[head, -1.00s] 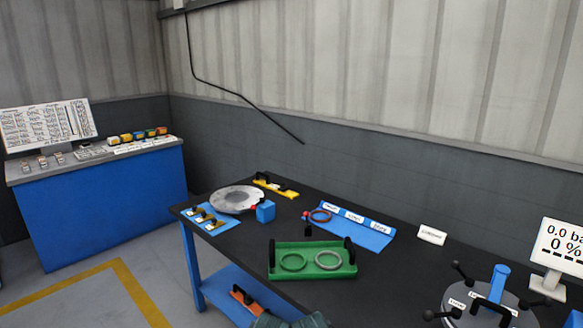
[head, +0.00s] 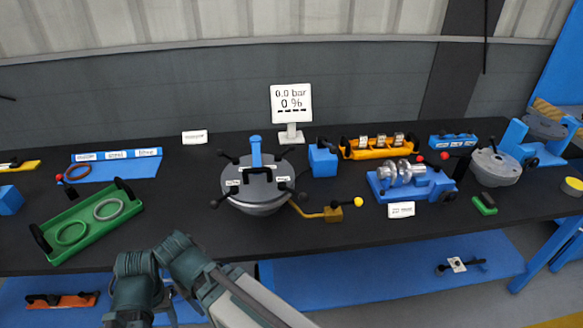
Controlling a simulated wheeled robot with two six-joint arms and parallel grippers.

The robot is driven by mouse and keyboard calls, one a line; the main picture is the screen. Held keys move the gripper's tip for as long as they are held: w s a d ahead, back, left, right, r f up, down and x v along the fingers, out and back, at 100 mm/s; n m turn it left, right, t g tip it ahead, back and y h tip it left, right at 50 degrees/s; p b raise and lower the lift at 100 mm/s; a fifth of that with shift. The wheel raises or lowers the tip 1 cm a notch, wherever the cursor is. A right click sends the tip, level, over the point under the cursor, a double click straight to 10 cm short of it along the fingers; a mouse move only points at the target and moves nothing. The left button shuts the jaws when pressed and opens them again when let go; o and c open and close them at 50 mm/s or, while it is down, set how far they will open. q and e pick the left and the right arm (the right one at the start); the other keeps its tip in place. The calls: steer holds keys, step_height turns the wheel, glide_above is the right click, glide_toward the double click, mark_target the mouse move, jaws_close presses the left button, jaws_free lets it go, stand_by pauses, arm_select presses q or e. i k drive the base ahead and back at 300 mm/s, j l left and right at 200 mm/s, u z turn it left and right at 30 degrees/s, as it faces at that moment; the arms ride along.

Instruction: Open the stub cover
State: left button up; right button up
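A round grey vessel (head: 257,203) stands on the black bench at the centre of the head view. Its flat lid carries a blue upright post (head: 256,152), small white labels and several black-knobbed clamps around the rim. A smaller grey round body with a lid (head: 495,166) stands at the right beside a blue bracket (head: 513,138). I cannot tell from the picture which part is the stub cover. Both lids appear seated. A link of one of my arms crosses the bottom of the view, below the bench edge. Neither of my grippers shows.
A display (head: 291,104) reading 0.0 bar and 0 % stands behind the vessel. A yellow-knobbed valve (head: 335,213) sticks out to its right. A green tray (head: 90,222) with two rings lies left. A blue fixture (head: 410,183) and an orange rack (head: 378,147) stand right.

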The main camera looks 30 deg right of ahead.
mark_target(257, 162)
steer(key=z, duration=0.85)
